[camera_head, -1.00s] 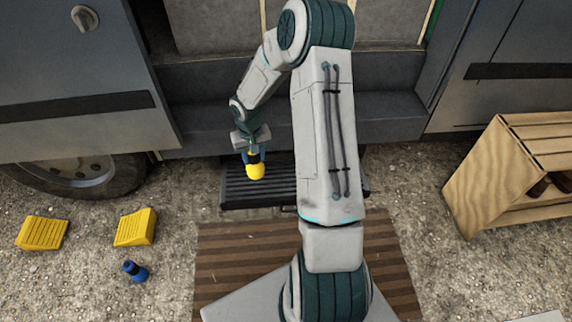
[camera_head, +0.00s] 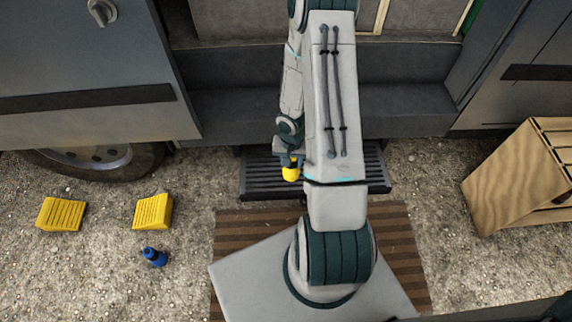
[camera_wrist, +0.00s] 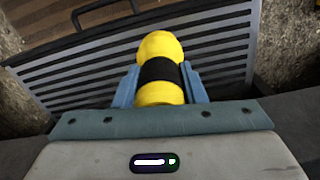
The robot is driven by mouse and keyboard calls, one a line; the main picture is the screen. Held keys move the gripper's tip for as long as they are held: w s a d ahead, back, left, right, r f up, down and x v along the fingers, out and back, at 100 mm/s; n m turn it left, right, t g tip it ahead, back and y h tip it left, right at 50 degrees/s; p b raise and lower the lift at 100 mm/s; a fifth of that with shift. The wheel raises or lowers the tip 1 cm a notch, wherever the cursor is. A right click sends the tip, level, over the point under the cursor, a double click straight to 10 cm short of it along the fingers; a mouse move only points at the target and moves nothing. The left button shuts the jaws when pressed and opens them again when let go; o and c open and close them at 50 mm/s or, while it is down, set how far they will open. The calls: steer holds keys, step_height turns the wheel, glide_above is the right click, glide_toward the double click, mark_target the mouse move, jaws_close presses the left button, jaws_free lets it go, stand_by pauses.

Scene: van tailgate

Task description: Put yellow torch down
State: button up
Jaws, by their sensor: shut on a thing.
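The yellow torch (camera_head: 291,174) has a black band around its middle. It shows large in the wrist view (camera_wrist: 159,48), between the two blue fingers of my gripper (camera_wrist: 160,84). My gripper (camera_head: 290,160) is shut on the torch. In the head view the torch is over the black ribbed step (camera_head: 262,176) below the van's tailgate opening. The wrist view shows the step's slats (camera_wrist: 90,72) behind the torch. Whether the torch touches the step I cannot tell. My arm hides part of the step's middle.
Two yellow wedge blocks (camera_head: 153,211) (camera_head: 62,214) and a blue bottle-like object (camera_head: 154,256) lie on gravel at left. A brown striped mat (camera_head: 395,250) lies in front of the step. A wooden crate (camera_head: 510,185) stands at right. The van's sill (camera_head: 235,112) is behind.

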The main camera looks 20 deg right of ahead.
steer(key=shift+w+a+f+b, duration=0.35)
steer(key=shift+w+f, duration=0.3)
steer(key=shift+f, duration=0.45)
steer(key=shift+w+a+f+b, duration=0.1)
steer(key=shift+w+f+b, duration=0.35)
steer(key=shift+w+f, duration=0.45)
steer(key=shift+w+a+f+b, duration=0.25)
steer(key=shift+w+f+b, duration=0.2)
steer(key=shift+f, duration=0.8)
steer(key=shift+f, duration=0.15)
steer(key=o, duration=1.1)
